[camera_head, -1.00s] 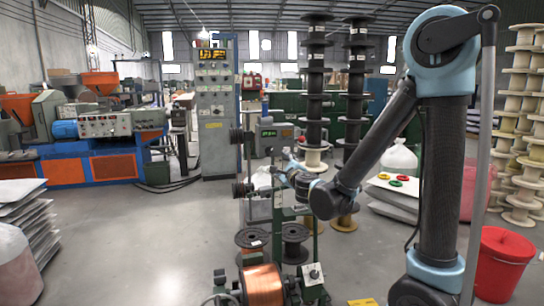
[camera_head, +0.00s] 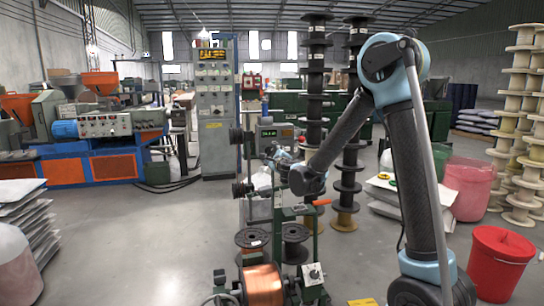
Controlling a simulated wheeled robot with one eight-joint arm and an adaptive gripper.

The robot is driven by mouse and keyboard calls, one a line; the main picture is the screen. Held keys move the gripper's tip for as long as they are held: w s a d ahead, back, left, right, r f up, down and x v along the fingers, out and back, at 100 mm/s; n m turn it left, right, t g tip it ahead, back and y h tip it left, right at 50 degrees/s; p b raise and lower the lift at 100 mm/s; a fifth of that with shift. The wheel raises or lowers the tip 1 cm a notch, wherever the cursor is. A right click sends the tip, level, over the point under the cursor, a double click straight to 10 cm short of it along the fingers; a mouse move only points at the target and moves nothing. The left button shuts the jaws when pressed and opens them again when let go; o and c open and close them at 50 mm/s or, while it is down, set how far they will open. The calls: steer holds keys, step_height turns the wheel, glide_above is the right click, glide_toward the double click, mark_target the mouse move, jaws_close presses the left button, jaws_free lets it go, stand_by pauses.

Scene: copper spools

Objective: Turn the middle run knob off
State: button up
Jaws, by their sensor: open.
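My arm reaches in from the right, and my gripper (camera_head: 274,153) is at its far end, small and partly hidden by my own wrist. It is open, with nothing seen between its fingers. It is above and behind the middle part of the green winding machine, apart from the panels in front. A pale control box with a dark round knob (camera_head: 314,273) sits at the front right of the machine. Another small pale panel (camera_head: 301,209) is on the frame further back, below my wrist; any knob on it is too small to tell. I cannot tell which is the middle run knob.
A copper spool (camera_head: 263,285) and two dark spools (camera_head: 294,240) sit on the machine. A tall grey control cabinet (camera_head: 214,105) stands behind to the left. A red bucket (camera_head: 498,262) stands at the right.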

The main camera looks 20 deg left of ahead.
steer(key=shift+x, duration=0.85)
steer(key=c, duration=1.1)
steer(key=shift+o, duration=0.2)
steer(key=shift+n, duration=0.4)
steer(key=n, duration=0.6)
steer(key=shift+n, duration=0.3)
steer(key=n, duration=0.6)
steer(key=shift+r, duration=0.1)
steer(key=shift+n, duration=0.4)
